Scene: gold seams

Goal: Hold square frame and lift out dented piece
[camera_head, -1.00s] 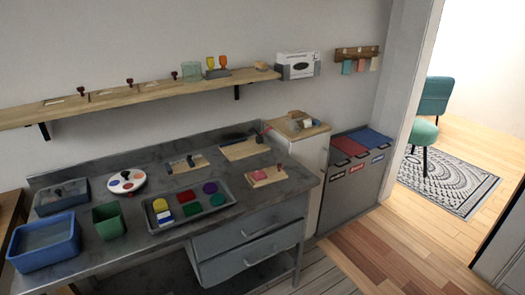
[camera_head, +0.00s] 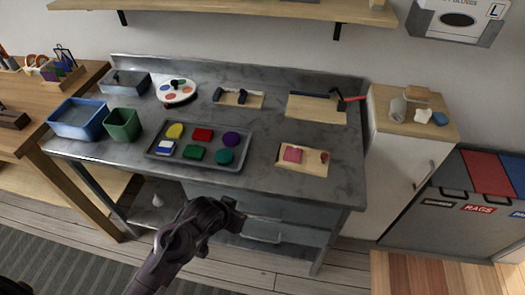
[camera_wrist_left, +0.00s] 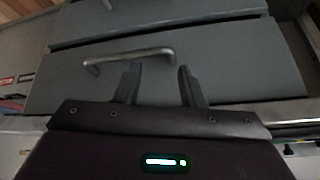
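No piece is clearly a square frame or visibly dented at this size. A tan board (camera_head: 302,167) at the right front of the grey workbench (camera_head: 345,150) carries a pink square piece (camera_head: 292,155) and a small red-brown one (camera_head: 324,157). A dark tray (camera_head: 240,165) holds several coloured pieces, among them a red one (camera_head: 202,134). My left gripper (camera_head: 240,216) is in front of the bench, below the tray, touching none of these. In the left wrist view its fingers (camera_wrist_left: 158,88) are apart and empty, facing a drawer handle (camera_wrist_left: 128,56). My right gripper is not in view.
Drawers (camera_head: 262,236) front the bench. A white cabinet (camera_head: 405,165) stands right.

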